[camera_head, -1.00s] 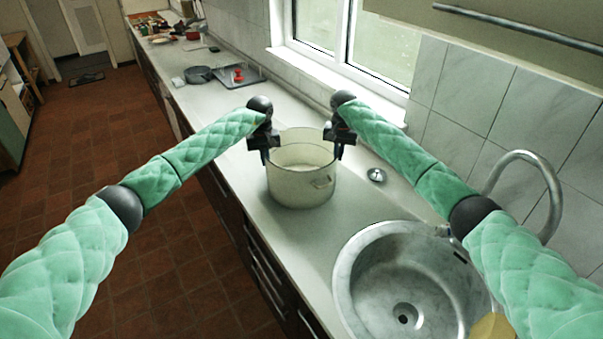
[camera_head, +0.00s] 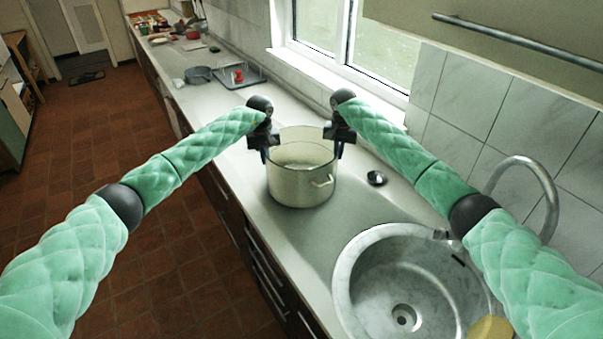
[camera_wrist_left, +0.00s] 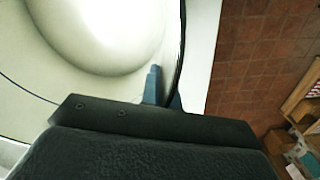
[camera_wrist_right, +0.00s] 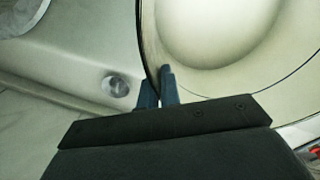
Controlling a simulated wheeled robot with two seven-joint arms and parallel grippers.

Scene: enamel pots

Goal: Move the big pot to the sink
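The big pot (camera_head: 300,185) is cream enamel with a side handle and stands upright on or just above the counter, left of and beyond the sink; I cannot tell if it touches. The sink (camera_head: 372,245) is a round metal basin at lower right. My left gripper (camera_head: 268,155) is shut on the pot's left rim. In the left wrist view its fingers (camera_wrist_left: 163,88) straddle the pot wall. My right gripper (camera_head: 338,150) is shut on the opposite rim; its fingers (camera_wrist_right: 158,90) straddle the wall in the right wrist view. The pot's inside looks empty.
A curved faucet (camera_head: 545,185) rises behind the sink at right. A small round metal piece (camera_head: 376,178) lies on the counter right of the pot. A tray (camera_head: 240,80) with a red item is further back. The counter (camera_head: 300,235) between pot and sink is clear.

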